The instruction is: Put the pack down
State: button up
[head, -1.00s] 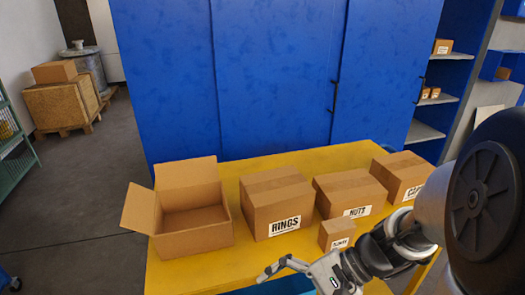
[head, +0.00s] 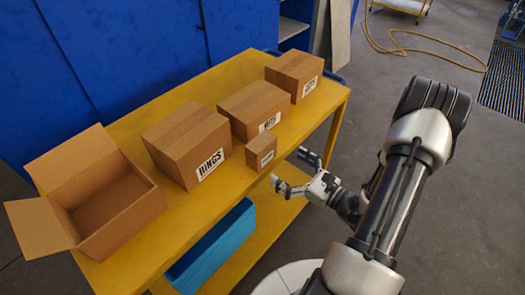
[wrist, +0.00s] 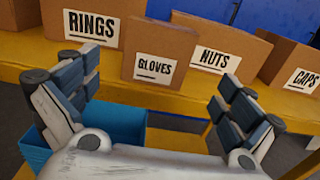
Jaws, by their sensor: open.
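The small brown pack labelled GLOVES (head: 261,151) stands upright on the yellow table (head: 120,135), near its front edge. In the wrist view the pack (wrist: 152,53) faces me between and beyond my fingers. My gripper (head: 290,168) is open and empty, just off the table's front edge and apart from the pack. Both spread fingers of my gripper also show in the wrist view (wrist: 157,85).
Larger boxes marked RINGS (head: 186,143), NUTS (head: 253,108) and CAPS (head: 294,75) stand behind and beside the pack. An open, empty carton (head: 115,215) is at the left end. A blue bin (head: 212,248) sits on the lower shelf.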

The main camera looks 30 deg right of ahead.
aim_at(268, 154)
jog(key=b+x, duration=0.1)
jog(key=x, duration=0.7)
jog(key=shift+w+a, duration=0.2)
jog(key=shift+w, duration=0.15)
jog(key=b+x, duration=0.1)
jog(key=x, duration=0.4)
jog(key=shift+w+a+r+b, duration=0.1)
jog(key=shift+r+b, duration=0.05)
jog(key=shift+b, duration=0.25)
jog(key=shift+c, duration=0.4)
jog(key=c, duration=1.2)
jog(key=shift+r, duration=0.15)
